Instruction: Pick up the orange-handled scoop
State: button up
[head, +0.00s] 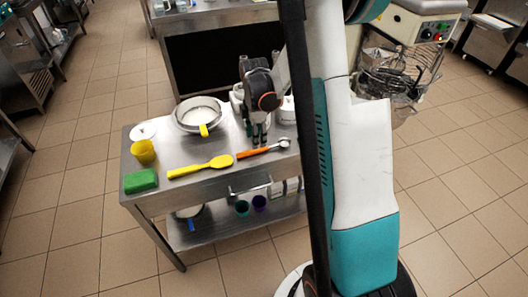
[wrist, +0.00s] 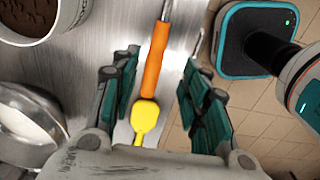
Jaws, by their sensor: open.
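The orange-handled scoop (head: 252,153) lies on the steel table at its front right, with its metal bowl end to the right. My gripper (head: 260,138) is above the table, close behind the scoop, fingers pointing down. In the wrist view the orange handle (wrist: 155,62) runs up the picture between the open fingers of my gripper (wrist: 159,68). Space shows on both sides of the handle, and neither finger appears to touch it. The scoop's metal end is cut off at the top of the wrist view.
A yellow spatula (head: 201,167) lies left of the scoop; it also shows in the wrist view (wrist: 145,118). A green block (head: 141,181), a yellow cup (head: 144,152) and a metal bowl (head: 188,124) stand farther left. A container of dark contents (wrist: 42,20) is nearby. The table's front edge is close.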

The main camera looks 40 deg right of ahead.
aim_at(263, 149)
jog(key=shift+w+a+f+b, duration=0.15)
jog(key=shift+f+b, duration=0.55)
jog(key=shift+f, duration=1)
jog(key=shift+w+d+f+b, duration=0.15)
jog(key=shift+f+b, duration=0.5)
jog(key=shift+f, duration=1)
jog(key=shift+a+r, duration=0.1)
grip_shut()
